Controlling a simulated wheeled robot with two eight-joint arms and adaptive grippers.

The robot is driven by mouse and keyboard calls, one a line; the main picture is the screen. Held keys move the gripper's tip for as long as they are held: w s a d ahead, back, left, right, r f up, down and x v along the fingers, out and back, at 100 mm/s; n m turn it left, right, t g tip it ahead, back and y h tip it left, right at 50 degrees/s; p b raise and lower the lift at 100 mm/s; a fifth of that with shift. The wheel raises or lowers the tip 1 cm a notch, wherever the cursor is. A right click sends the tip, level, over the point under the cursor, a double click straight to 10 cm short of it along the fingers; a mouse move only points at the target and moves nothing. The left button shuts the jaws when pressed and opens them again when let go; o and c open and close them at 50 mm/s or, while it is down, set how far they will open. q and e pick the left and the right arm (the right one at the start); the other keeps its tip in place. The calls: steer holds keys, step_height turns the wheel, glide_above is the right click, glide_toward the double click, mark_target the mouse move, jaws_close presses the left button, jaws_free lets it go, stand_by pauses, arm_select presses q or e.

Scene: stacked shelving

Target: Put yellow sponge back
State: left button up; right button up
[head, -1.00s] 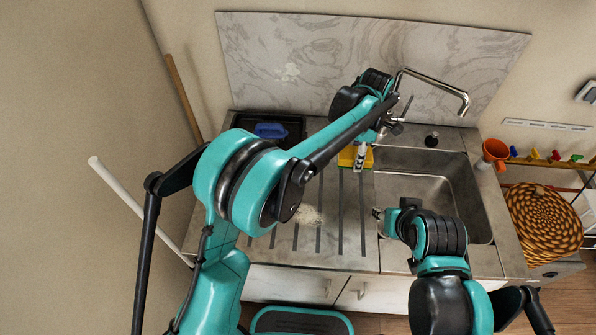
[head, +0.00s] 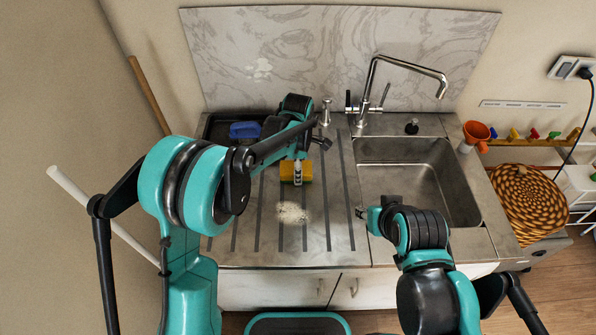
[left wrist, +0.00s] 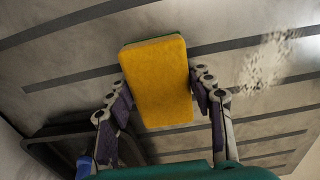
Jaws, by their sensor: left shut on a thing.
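The yellow sponge (head: 287,171) with a green side is in my left gripper (head: 298,173), over the ribbed drainboard (head: 333,235). In the left wrist view the sponge (left wrist: 158,85) sits between the two fingers, which touch its sides. I cannot tell how high it is above the board. A black tray (head: 213,126) with a blue item (head: 244,130) in it is at the back left, partly hidden by my arm. My right gripper (head: 370,219) is over the sink's left front edge, apart from the sponge; its fingers are too small to read.
A pale spill (head: 292,213) lies on the drainboard. The empty sink (head: 400,190) is to the right, with a tall faucet (head: 375,85) behind it. An orange cup (head: 476,134) stands at the sink's right. A marble backsplash (head: 330,55) closes the back.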

arm_select(q)
steer(key=shift+f, duration=0.2)
steer(key=o, duration=1.1)
steer(key=shift+r, duration=0.1)
